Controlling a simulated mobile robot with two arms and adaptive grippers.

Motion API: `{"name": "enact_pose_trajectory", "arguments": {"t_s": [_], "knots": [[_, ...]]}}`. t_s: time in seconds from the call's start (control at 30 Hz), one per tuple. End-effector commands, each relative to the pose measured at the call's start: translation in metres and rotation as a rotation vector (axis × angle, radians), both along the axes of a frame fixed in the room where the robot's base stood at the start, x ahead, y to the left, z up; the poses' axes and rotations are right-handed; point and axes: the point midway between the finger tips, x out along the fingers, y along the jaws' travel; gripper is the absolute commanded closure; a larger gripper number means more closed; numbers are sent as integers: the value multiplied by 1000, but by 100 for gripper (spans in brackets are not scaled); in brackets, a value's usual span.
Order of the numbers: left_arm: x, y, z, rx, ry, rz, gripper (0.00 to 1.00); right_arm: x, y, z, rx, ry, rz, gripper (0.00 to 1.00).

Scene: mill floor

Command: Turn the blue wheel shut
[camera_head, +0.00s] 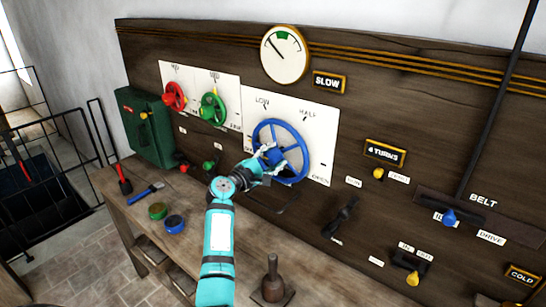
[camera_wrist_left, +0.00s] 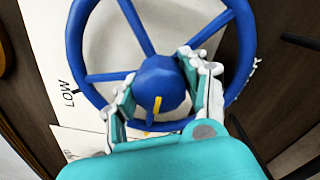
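The blue wheel (camera_head: 306,155) is mounted on a white panel marked LOW, HALF and OPEN on the dark wooden wall. In the left wrist view its blue hub (camera_wrist_left: 160,78) carries a small yellow mark. My left gripper (camera_head: 270,162) is at the hub. In the left wrist view, its two fingers (camera_wrist_left: 160,88) lie close against opposite sides of the hub and appear to hold it. The exact finger contact is partly hidden. My right gripper is in neither view.
A round gauge (camera_head: 284,54) and a SLOW sign (camera_head: 329,82) are above. Red (camera_head: 173,97) and green (camera_head: 213,107) wheels are to the left. A wooden bench (camera_head: 118,194) holds tools. A 4 TURNS sign (camera_head: 385,152) and several levers are at right.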

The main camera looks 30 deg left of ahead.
Motion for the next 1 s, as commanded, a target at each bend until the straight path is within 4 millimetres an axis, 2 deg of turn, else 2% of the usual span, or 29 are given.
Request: {"name": "enact_pose_trajectory", "arguments": {"t_s": [0.03, 0.17, 0.43, 0.53, 0.67, 1.0], "knots": [[0, 0, -1, -1, 2, 0, 47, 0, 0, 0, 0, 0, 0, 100], [0, 0, -1, 0, 2, 0, 32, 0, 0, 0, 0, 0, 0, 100], [-1, 0, 0, 2, 1, 0, 32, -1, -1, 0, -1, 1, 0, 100], [-8, 1, -1, 3, 0, 1, 32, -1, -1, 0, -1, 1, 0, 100], [-30, 2, -2, 4, 2, 1, 32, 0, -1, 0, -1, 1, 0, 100], [-99, 7, -3, 3, 3, 0, 32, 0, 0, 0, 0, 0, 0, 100]]}}
